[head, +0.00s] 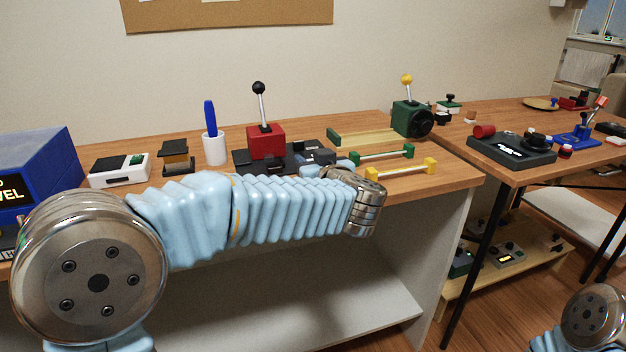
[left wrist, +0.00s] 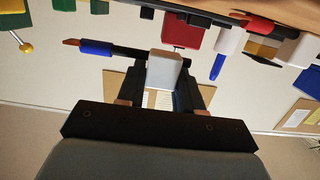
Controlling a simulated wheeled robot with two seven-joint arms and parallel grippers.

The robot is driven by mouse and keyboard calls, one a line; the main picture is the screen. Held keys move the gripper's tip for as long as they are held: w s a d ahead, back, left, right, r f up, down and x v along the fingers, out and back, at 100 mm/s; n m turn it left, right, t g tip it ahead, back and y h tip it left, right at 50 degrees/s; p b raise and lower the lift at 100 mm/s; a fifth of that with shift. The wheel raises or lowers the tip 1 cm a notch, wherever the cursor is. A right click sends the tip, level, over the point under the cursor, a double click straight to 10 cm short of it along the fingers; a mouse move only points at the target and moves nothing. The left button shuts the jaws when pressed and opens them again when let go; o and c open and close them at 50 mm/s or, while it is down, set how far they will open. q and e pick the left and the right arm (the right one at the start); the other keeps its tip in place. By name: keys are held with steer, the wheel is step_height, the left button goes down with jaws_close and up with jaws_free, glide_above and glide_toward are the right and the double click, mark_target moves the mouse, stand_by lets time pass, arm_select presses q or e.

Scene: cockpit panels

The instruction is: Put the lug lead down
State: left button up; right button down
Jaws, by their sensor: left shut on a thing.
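My left gripper (left wrist: 165,95) is shut on a pale block-like grip (left wrist: 164,68) of the lug lead. From it a dark lead runs left in the left wrist view to a blue sleeve (left wrist: 97,47) and a small coppery-red end (left wrist: 71,42). The held lead is clear of any visible surface around its blue end. In the head view my left arm reaches across the front of the desk and largely hides the gripper and lead near the black base plate. My right gripper is out of view; only part of my right arm shows at bottom right.
On the desk (head: 455,170) stand a red lever box (head: 266,141), a white cup (head: 214,149) with a blue item, a green lever box (head: 408,118), and green (head: 381,155) and yellow (head: 401,171) handles. A second table (head: 585,165) at right carries other devices.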

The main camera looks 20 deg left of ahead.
arm_select(q)
steer(key=shift+w+f, duration=0.25)
steer(key=shift+f, duration=0.05)
steer(key=f, duration=0.3)
steer(key=shift+w, duration=0.4)
steer(key=shift+f, duration=0.25)
steer(key=shift+f, duration=0.2)
steer(key=o, duration=1)
